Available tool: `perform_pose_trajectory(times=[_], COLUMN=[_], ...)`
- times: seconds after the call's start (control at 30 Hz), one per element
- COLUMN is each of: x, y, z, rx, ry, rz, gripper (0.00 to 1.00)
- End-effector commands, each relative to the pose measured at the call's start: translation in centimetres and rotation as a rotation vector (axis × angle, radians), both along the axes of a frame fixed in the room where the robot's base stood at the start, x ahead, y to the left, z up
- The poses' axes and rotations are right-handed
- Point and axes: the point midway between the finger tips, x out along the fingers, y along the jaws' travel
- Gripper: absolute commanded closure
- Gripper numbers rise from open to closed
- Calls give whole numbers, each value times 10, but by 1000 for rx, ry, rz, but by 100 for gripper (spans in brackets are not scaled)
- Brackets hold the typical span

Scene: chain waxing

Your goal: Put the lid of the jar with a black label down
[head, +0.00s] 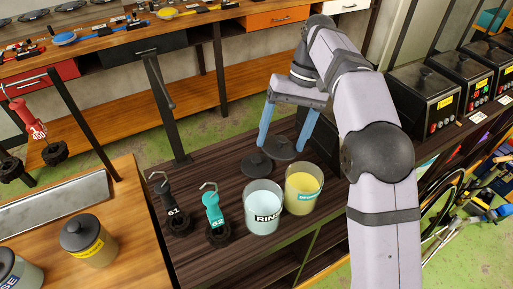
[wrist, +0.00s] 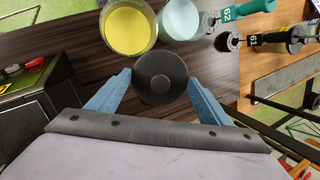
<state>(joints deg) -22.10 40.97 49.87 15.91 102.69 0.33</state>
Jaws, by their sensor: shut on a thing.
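My gripper (head: 281,149) is shut on a round dark lid (head: 283,144), with one blue finger on each side of it. The held lid shows from above in the wrist view (wrist: 162,77). It is at or just over the dark wood bench top; I cannot tell whether it touches. A second dark lid (head: 257,165) lies on the bench just left of it. In front stand two open jars: one with pale blue liquid and dark RINSE lettering (head: 263,208), and one with yellow contents and a teal label (head: 302,190). No plainly black label shows on either jar.
A black hanger tool marked 61 (head: 172,208) and a teal one marked 62 (head: 213,212) stand left of the jars. A lidded jar with a yellow label (head: 88,242) is on the left bench. Black heater boxes (head: 425,95) line the right side.

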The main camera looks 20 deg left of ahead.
Motion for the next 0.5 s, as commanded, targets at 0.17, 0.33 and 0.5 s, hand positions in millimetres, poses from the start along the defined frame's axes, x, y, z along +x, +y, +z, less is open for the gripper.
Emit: perform_pose_trajectory(times=[0.17,0.33,0.5], x=[23,38,49], y=[-22,-37,-48], z=[2,11,17], rx=[-11,-112,-176], ry=[-15,-117,-178], rz=[0,2,1], gripper=[52,52,53])
